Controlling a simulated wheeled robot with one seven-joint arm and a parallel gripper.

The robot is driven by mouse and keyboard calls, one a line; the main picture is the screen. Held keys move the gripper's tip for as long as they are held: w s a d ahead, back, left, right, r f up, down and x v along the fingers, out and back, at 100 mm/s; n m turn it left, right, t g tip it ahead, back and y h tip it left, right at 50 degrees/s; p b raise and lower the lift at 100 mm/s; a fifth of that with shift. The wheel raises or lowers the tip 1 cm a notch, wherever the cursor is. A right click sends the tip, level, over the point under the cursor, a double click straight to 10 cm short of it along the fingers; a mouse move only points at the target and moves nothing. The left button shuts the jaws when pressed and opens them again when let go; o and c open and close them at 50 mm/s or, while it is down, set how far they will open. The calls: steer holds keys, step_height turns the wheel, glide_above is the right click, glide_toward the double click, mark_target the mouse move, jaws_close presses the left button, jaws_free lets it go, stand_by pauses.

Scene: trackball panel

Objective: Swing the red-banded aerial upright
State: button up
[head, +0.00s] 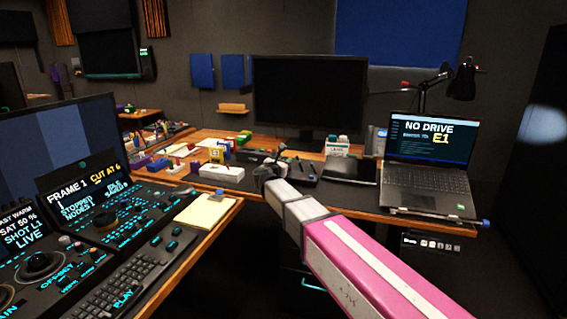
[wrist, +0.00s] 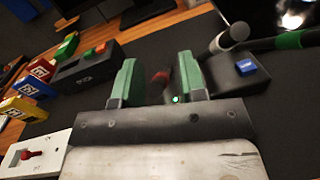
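My gripper (wrist: 160,82) has its two green fingers apart in the wrist view. A small dark piece with a reddish part (wrist: 160,77) shows in the gap between them, with space at its sides; it may be the red-banded aerial, but most of it is hidden. A dark rod with a green band (wrist: 290,41) lies to the right of the fingers, beside a grey round knob (wrist: 232,36). In the head view my gripper (head: 264,174) is over the desk's dark mat, and I cannot make out a red band there.
A dark box with a blue button (wrist: 246,67) stands right of the fingers. Coloured blocks (wrist: 33,88) and a white switch plate (wrist: 28,156) are at left. A laptop (head: 428,165) and black tablet (head: 348,168) lie right of my gripper; a monitor (head: 310,92) stands behind.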

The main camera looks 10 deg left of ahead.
jaws_close()
steer(key=shift+w+r, duration=0.1)
steer(key=shift+w+r+g, duration=0.5)
steer(key=shift+r+g, duration=0.05)
steer(key=shift+g, duration=0.15)
steer(key=w+r+g, duration=0.1)
steer(key=w+g, duration=0.1)
steer(key=shift+w+r+g+y, duration=0.3)
steer(key=shift+r+g, duration=0.1)
steer(key=w+g, duration=0.1)
steer(key=w+r+g, duration=0.1)
steer(key=shift+w+d+n+g, duration=0.15)
steer(key=shift+w+n+g, duration=0.15)
steer(key=shift+w+d+g+y, duration=0.1)
steer(key=shift+w+g+y, duration=0.2)
steer(key=shift+w+g, duration=0.45)
